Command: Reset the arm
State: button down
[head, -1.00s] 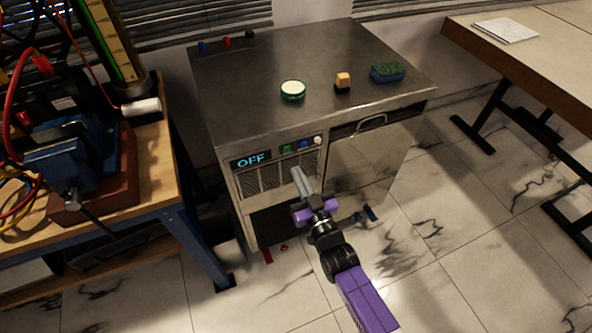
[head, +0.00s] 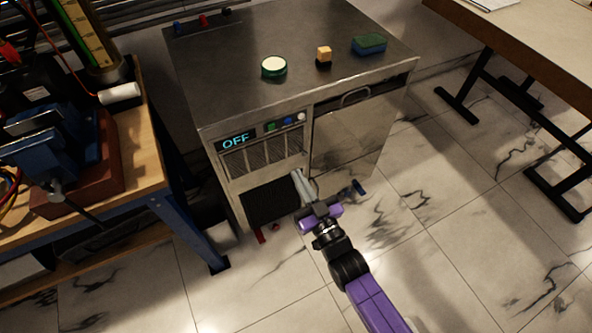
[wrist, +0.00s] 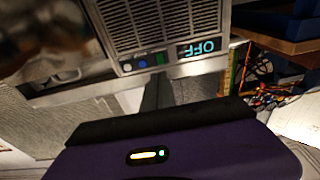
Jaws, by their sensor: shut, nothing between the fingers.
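My gripper (head: 302,185) is shut and empty. In the head view it is in front of the lower part of the steel cabinet (head: 232,75), near the dark opening below the vent grille (head: 264,155). I cannot tell whether the fingertips touch the cabinet. The cabinet's panel display (head: 236,141) reads OFF, with green, blue and white buttons (head: 285,122) beside it. In the wrist view the display (wrist: 199,47) and the grille (wrist: 150,20) appear upside down beyond my gripper (wrist: 157,92).
On the cabinet top are a green-rimmed white round thing (head: 274,66), an orange-and-black block (head: 324,57) and a green-blue sponge (head: 369,44). A workbench with a blue vise (head: 45,145) stands left. A table (head: 500,40) stands right. The tiled floor between is mostly clear.

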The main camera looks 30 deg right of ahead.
jog(key=s+r+g, duration=0.1)
jog(key=s+r, duration=0.4)
jog(key=s, duration=0.6)
jog(key=s+r+g+p, duration=0.1)
jog(key=s+r, duration=0.4)
jog(key=s, duration=0.6)
jog(key=s+r+g+p, duration=0.1)
jog(key=s+r+g, duration=0.1)
jog(key=s+r, duration=0.4)
jog(key=s, duration=0.5)
jog(key=shift+s+g, duration=0.3)
jog(key=shift+s, duration=0.1)
